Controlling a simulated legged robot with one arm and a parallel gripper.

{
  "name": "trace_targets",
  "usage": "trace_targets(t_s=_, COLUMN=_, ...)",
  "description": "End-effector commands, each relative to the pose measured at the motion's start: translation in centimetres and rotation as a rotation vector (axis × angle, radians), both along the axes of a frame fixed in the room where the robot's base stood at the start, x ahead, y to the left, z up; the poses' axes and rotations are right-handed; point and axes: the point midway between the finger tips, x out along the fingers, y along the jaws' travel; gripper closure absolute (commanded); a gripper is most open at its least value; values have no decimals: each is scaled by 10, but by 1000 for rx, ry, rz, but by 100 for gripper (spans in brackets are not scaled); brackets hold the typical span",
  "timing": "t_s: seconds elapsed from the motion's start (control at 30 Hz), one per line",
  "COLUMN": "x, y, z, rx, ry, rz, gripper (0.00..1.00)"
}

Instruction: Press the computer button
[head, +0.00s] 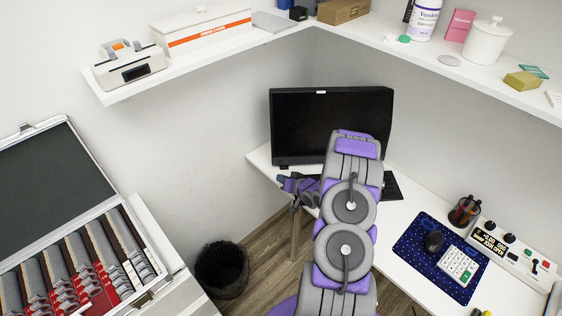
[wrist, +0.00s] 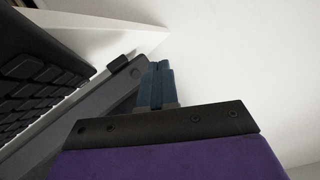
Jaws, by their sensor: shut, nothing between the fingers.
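The computer (head: 330,115) is a black screen standing on the white desk in the corner, its display dark. My gripper (head: 281,178) is just below the screen's lower left corner in the head view. In the wrist view the blue fingers of my gripper (wrist: 158,78) are together and empty. They are beside a dark grey bar (wrist: 95,112); I cannot tell whether they touch it. A small black block (wrist: 117,62) sits by the far end of this bar. I cannot make out for certain which part is the computer's button.
A black keyboard (head: 393,187) lies partly behind my arm; keys show in the wrist view (wrist: 35,85). The desk (head: 405,211) holds a blue mat (head: 412,250) with a mouse and keypad. Shelves run above. A black bin (head: 221,268) and an open case (head: 40,165) are left.

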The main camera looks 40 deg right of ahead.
Motion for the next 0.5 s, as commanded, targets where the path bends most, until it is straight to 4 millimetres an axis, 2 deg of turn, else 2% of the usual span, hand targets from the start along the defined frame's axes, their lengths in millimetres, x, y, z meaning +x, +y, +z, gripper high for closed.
trace_targets(t_s=0.03, x=-5, y=0, z=-6, rx=26, ry=-20, rz=-5, gripper=100)
trace_targets(t_s=0.2, x=-10, y=1, z=-11, rx=69, ry=-76, rz=-10, gripper=100)
trace_targets(t_s=0.5, x=-10, y=2, z=-11, rx=75, ry=-86, rz=-10, gripper=100)
